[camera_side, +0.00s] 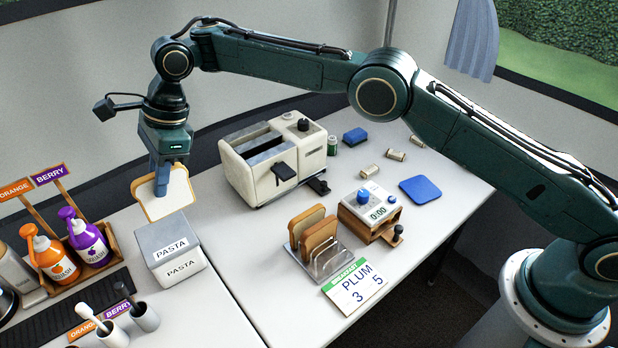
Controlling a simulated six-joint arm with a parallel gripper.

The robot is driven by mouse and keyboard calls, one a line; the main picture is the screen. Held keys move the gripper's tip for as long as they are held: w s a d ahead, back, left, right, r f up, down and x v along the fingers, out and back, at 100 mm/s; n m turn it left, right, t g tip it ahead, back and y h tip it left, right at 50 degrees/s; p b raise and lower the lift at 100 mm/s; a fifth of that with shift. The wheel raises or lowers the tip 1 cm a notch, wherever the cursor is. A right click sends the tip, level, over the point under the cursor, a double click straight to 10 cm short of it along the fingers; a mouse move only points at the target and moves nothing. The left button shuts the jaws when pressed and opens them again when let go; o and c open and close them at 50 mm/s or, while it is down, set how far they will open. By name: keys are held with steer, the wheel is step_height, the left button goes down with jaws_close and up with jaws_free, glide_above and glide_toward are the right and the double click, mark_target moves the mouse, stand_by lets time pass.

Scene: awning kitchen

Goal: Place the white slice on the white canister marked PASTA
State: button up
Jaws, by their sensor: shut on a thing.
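My gripper (161,185) is shut on the white slice (166,201), a pale bread slice with a tan crust. The slice hangs tilted below the jaws, above and just behind the canister in the picture. The white canister marked PASTA (184,268) stands on the table at the left centre. It has a grey upper part (165,234), and the word PASTA shows on both the upper and lower parts. The slice's lower edge is close to the canister's top; I cannot tell whether they touch.
A cream toaster (240,185) stands behind to the right. A toast rack (330,262) holds brown slices (318,235) near a PLUM card (356,288) and a timer (372,206). Orange (50,255) and purple (86,240) squash bottles stand left. Cups (146,317) are in front.

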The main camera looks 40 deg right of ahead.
mark_target(171, 211)
steer(key=shift+a+f, duration=0.1)
stand_by(0.3)
steer(key=shift+f, duration=3.95)
steer(key=shift+f, duration=0.1)
steer(key=o, duration=0.8)
steer(key=v, duration=1.1)
steer(key=shift+r, duration=0.2)
steer(key=shift+d+r, duration=0.3)
steer(key=shift+r, duration=0.1)
